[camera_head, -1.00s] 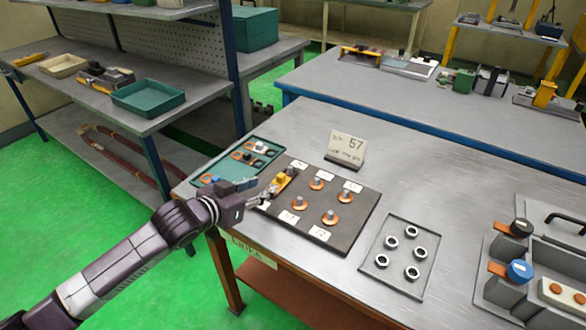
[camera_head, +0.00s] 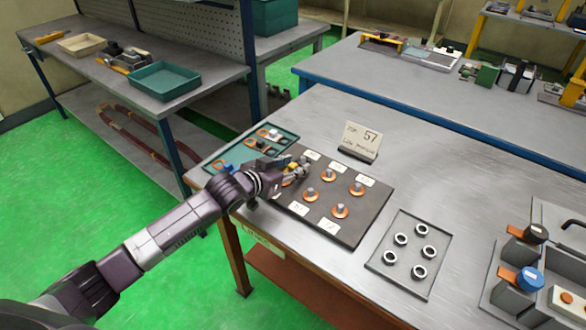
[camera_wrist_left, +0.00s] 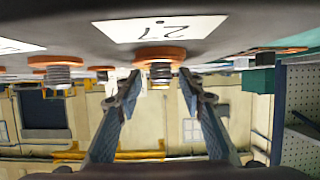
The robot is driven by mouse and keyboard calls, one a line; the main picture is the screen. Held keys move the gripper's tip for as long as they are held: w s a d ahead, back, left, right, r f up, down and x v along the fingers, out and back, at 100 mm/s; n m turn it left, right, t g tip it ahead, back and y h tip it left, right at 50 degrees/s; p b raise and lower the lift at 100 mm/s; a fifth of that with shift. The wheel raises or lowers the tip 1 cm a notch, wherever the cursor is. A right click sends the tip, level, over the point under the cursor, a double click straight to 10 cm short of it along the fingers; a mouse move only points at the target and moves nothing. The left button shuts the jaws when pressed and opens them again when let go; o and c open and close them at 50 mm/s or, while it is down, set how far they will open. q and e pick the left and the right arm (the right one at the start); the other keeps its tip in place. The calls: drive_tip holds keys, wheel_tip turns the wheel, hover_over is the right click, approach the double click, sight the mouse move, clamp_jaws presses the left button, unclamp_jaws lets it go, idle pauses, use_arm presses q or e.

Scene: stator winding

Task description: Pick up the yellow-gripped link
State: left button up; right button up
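A small yellow piece (camera_head: 292,167), likely the yellow grip of the link, shows on the dark terminal board (camera_head: 352,222), mostly hidden behind my left gripper. The rest of the link is hidden. My left gripper (camera_head: 303,171) is low over the board's left rear part. In the left wrist view, the left gripper (camera_wrist_left: 159,84) has its two fingers apart, on either side of a threaded stud (camera_wrist_left: 160,73) with a copper ring under a "27"-like label. I see no yellow grip between the fingers. My right gripper is in neither view.
Other copper-ringed studs (camera_head: 341,211) and labels cover the board. A green tray (camera_head: 222,155) with small links stands behind left, a card (camera_head: 359,142) behind. Bare table lies between plate and grey holder (camera_head: 505,265).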

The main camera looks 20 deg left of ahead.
use_arm(q)
drive_tip(key=c, duration=0.9)
drive_tip(key=shift+r, duration=0.1)
drive_tip(key=shift+c, duration=0.2)
